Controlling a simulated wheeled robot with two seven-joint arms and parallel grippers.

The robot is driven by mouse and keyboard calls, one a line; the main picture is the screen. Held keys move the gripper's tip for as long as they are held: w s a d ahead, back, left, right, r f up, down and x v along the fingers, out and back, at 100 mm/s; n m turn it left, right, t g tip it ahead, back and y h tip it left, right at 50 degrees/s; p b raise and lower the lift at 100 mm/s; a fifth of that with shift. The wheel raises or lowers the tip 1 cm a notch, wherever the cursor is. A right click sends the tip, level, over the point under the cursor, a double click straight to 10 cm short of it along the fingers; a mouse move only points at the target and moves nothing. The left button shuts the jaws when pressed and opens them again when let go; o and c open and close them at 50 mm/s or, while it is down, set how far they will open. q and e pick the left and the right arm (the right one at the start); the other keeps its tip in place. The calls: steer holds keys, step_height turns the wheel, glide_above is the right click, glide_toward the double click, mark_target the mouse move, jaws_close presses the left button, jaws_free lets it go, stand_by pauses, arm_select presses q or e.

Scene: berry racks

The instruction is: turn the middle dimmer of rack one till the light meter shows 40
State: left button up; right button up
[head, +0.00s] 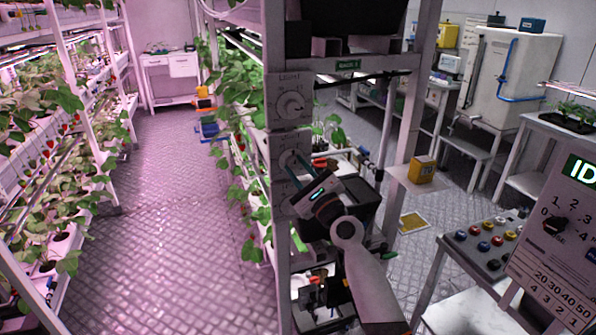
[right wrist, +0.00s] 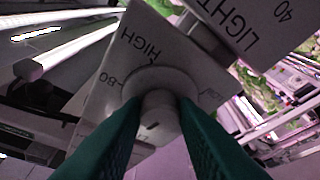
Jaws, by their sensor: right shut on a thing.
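My right gripper (head: 300,178) reaches this second plate from the lower right. In the right wrist view its dark green fingers (right wrist: 160,125) are shut on the pale knob (right wrist: 158,98), one on each side. That plate reads HIGH and 80; a neighbouring plate (right wrist: 232,25) reads LIGHT and 40. A yellow box (head: 421,170), possibly the meter, has unreadable marks. My left gripper is out of view.
Strawberry plants (head: 235,110) hang close left of the post. The aisle floor (head: 180,180) is clear. A button console (head: 485,245) and a panel with a dial and numbers (head: 555,250) stand at the right. A white tank (head: 515,85) is behind.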

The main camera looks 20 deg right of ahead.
steer(key=n, duration=0.2)
steer(key=n+g+y+p, duration=0.1)
steer(key=n, duration=0.2)
steer(key=shift+d+r+n+g+y, duration=0.15)
steer(key=shift+r+n+g+y, duration=0.2)
steer(key=shift+n+g+y, duration=0.05)
steer(key=n+p, duration=0.1)
steer(key=n+g+p, duration=0.1)
steer(key=n, duration=0.1)
steer(key=n+g+p, duration=0.1)
steer(key=shift+d+r+n, duration=0.1)
steer(key=shift+r+n, duration=0.2)
steer(key=shift+n, duration=0.1)
steer(key=n+g+p, duration=0.1)
steer(key=n+p, duration=0.1)
steer(key=shift+r+n, duration=0.15)
steer(key=shift+n, duration=0.15)
steer(key=n+g+h+p, duration=0.1)
steer(key=n+p, duration=0.1)
steer(key=p, duration=0.1)
steer(key=shift+r+n+p, duration=0.15)
steer(key=shift+n+p, duration=0.15)
steer(key=shift+n, duration=0.1)
steer(key=shift+n+g+h+p, duration=0.3)
steer(key=shift+n+h+p, duration=0.3)
steer(key=shift+n+p, duration=0.7)
steer(key=o, duration=1)
steer(key=shift+a+f, duration=0.2)
